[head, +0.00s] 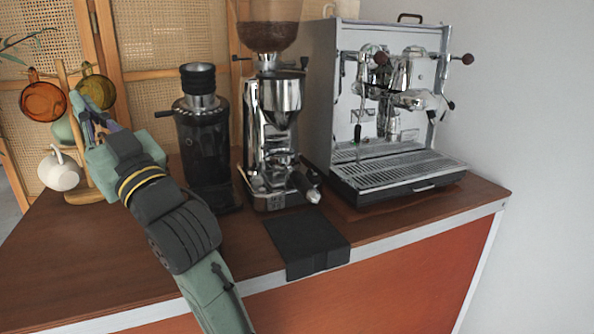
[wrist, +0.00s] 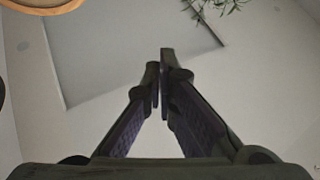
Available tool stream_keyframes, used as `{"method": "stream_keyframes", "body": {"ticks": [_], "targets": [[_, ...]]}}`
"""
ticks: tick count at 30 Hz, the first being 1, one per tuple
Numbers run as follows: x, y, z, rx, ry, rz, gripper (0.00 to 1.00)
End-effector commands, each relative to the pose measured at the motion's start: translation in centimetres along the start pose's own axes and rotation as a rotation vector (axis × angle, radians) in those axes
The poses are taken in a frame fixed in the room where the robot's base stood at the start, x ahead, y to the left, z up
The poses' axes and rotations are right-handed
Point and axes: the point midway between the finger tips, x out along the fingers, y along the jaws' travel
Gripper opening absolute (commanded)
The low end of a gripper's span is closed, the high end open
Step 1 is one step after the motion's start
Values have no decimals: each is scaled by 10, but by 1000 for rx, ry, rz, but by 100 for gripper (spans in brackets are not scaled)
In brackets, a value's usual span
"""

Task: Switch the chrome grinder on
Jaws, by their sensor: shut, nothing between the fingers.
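The chrome grinder (head: 280,98) stands upright on the wooden counter in the head view, between a black grinder and an espresso machine. Its dark bean hopper (head: 268,25) is cut off by the top edge. A portafilter handle (head: 304,186) sticks out at its lower front. I cannot make out its switch. My gripper (head: 80,100) is at the far left, by the mug stand, well apart from the chrome grinder. In the wrist view its fingertips (wrist: 160,65) are together with nothing between them, and the grinder is not in that view.
The black grinder (head: 204,145) stands between my arm and the chrome grinder. The mug stand (head: 68,95) holds amber, green and white cups close to my gripper. The espresso machine (head: 330,90) is at right. A black mat (head: 310,240) hangs over the counter's front edge.

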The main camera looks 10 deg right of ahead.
Motion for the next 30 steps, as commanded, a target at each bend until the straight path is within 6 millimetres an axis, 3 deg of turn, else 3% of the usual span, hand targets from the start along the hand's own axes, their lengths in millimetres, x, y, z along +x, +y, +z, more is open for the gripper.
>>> {"method": "stream_keyframes", "body": {"ticks": [1, 3, 5, 9, 12, 15, 21, 25, 30], "targets": [[-12, 37, 12, -21, -61, 49, 0], [-30, 82, 24, -34, -145, 103, 0], [-48, 118, 32, -41, -217, 151, 0], [-105, 198, 41, -46, -376, 267, 0], [-153, 245, 40, -39, -479, 346, 0], [-199, 280, 34, -27, -565, 413, 0], [-262, 314, 21, -2, -671, 499, 0], [-278, 321, 17, 5, -696, 517, 0], [-280, 322, 16, 7, -700, 520, 0]]}}
